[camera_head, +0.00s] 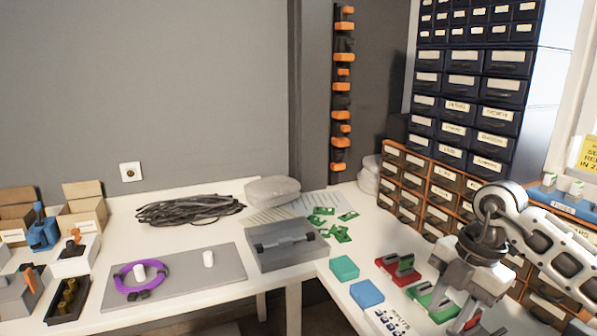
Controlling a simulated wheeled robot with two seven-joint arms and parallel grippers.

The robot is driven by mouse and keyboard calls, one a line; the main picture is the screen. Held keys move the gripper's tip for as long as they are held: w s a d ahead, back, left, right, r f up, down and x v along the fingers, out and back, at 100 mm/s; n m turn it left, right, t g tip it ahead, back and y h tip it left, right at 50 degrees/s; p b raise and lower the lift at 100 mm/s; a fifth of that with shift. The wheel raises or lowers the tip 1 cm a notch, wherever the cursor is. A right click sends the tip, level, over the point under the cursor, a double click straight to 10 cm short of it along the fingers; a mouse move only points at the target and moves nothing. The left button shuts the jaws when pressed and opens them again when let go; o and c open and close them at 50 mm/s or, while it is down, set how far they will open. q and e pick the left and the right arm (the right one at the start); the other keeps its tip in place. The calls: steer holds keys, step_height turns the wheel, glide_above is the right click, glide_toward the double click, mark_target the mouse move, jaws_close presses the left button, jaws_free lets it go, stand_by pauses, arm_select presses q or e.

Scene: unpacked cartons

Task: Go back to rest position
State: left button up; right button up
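My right gripper (457,303) is in the lower right of the head view, with its arm coming in from the right edge. It points down over the worktop, and its two fingers look spread apart with nothing clearly held between them. A green holder (424,298) lies just beside and below the fingers; part of it is hidden by them. My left gripper is not in view.
Drawer cabinets (432,184) stand behind and beside my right arm. Teal (344,268) and blue (367,293) boxes lie left of the gripper.

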steer(key=s+a+r+m+t+y, duration=0.1)
steer(key=s+a+t+y, duration=0.25)
steer(key=a+y, duration=0.65)
steer(key=s+a+r+t+y, duration=0.1)
steer(key=s+a+t+y, duration=0.25)
steer(key=a+y, duration=0.65)
steer(key=d+f+m+t+h, duration=0.6)
steer(key=f+m+t+h, duration=0.35)
steer(key=m+h, duration=0.6)
steer(key=s+d+f+m+g+h, duration=0.1)
steer(key=s+f+m+g, duration=0.1)
steer(key=s+f, duration=0.3)
steer(key=s+d+f+m+g+h, duration=0.2)
steer(key=s+f, duration=0.4)
steer(key=f, duration=0.3)
steer(key=shift+d+m+g, duration=0.3)
steer(key=shift+m+g, duration=0.35)
steer(key=shift+g, duration=0.3)
